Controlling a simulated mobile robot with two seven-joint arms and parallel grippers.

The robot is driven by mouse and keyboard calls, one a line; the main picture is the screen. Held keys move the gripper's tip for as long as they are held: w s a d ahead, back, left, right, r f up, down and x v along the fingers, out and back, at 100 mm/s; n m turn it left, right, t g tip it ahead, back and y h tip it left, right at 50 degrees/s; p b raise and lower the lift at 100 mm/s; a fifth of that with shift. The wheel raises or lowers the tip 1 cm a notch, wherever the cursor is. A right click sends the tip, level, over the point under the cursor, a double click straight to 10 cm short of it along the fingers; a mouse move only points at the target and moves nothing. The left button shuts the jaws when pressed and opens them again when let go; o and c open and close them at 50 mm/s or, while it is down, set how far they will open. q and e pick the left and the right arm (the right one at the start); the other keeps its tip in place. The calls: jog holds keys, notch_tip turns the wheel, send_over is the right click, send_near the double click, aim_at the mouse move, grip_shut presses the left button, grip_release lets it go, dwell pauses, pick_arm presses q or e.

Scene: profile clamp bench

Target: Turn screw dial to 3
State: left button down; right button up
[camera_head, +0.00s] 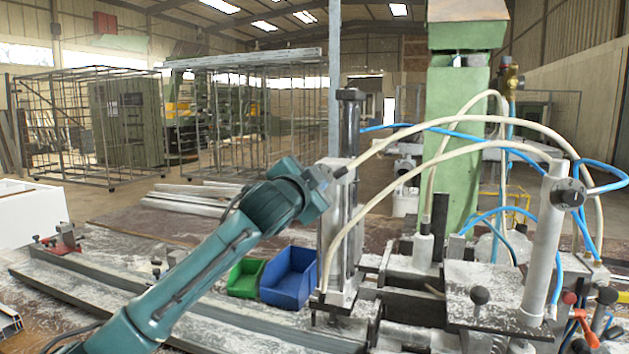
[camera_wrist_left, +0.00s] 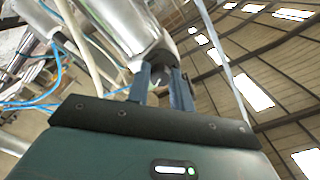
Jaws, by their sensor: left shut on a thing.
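My left arm reaches up from the lower left in the head view. Its gripper (camera_head: 330,174) is at the upper part of a grey upright cylinder unit (camera_head: 345,235). In the left wrist view the two fingers (camera_wrist_left: 162,84) are shut on a dark round dial (camera_wrist_left: 154,71) at the end of a silver cylinder (camera_wrist_left: 128,28). The dial's face and markings are mostly hidden by the fingers, so its setting cannot be read. Another black dial (camera_head: 569,194) with a light mark sits on the right-hand cylinder (camera_head: 541,245), apart from my gripper. My right gripper is not in view.
A pale hose (camera_head: 450,121) and blue hoses (camera_head: 401,126) arch near the cylinders. A blue bin (camera_head: 289,278) and a green bin (camera_head: 245,279) stand beside my left arm.

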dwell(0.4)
pick_arm(q)
jog(key=c, duration=1.2)
grip_release()
jog(key=shift+c, duration=0.2)
jog(key=shift+s, duration=0.1)
jog(key=b+v, duration=0.4)
jog(key=v, duration=0.9)
